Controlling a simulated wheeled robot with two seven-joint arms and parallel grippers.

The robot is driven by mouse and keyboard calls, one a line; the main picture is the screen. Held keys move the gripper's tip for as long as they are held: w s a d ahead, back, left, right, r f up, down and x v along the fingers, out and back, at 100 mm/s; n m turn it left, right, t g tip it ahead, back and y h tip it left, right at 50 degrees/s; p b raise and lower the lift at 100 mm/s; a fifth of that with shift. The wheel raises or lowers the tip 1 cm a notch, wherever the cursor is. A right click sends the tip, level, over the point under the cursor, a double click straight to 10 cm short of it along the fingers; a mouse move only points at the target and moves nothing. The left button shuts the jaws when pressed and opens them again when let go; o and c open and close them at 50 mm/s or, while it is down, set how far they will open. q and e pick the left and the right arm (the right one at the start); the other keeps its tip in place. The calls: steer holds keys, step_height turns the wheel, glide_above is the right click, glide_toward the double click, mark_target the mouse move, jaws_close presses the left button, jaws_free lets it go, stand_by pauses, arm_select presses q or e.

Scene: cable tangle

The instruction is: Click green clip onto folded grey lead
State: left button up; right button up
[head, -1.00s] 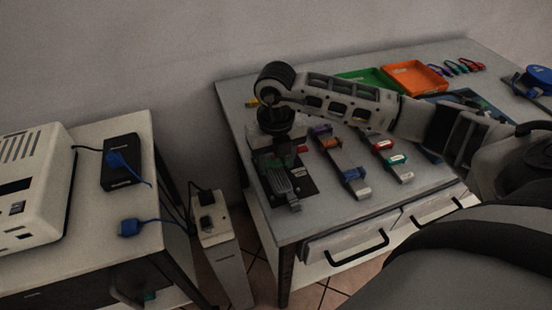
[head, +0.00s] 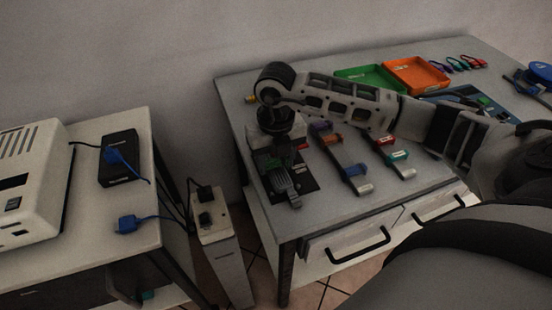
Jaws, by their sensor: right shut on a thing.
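My right gripper (head: 284,161) points down over a dark board (head: 308,183) at the table's left front. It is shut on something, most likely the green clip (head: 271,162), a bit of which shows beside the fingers. The hand hides most of the clip. The folded grey lead (head: 281,181) lies on the board just in front of the fingers, its plug end toward the table's front edge. I cannot tell whether the clip touches the lead. My left gripper is not in view.
Two grey strips with coloured clips (head: 354,171) (head: 393,155) lie right of the board. A green tray (head: 366,74) and an orange tray (head: 416,74) stand behind my right arm. A side table (head: 75,215) with a white device is at left, across a gap.

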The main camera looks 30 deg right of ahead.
steer(key=shift+f+b, duration=0.4)
steer(key=shift+f, duration=0.1)
steer(key=o, duration=1.5)
steer(key=shift+r, duration=0.15)
steer(key=shift+r+p, duration=1.2)
steer(key=shift+r, duration=0.2)
steer(key=shift+r+p, duration=1.4)
steer(key=shift+r, duration=0.6)
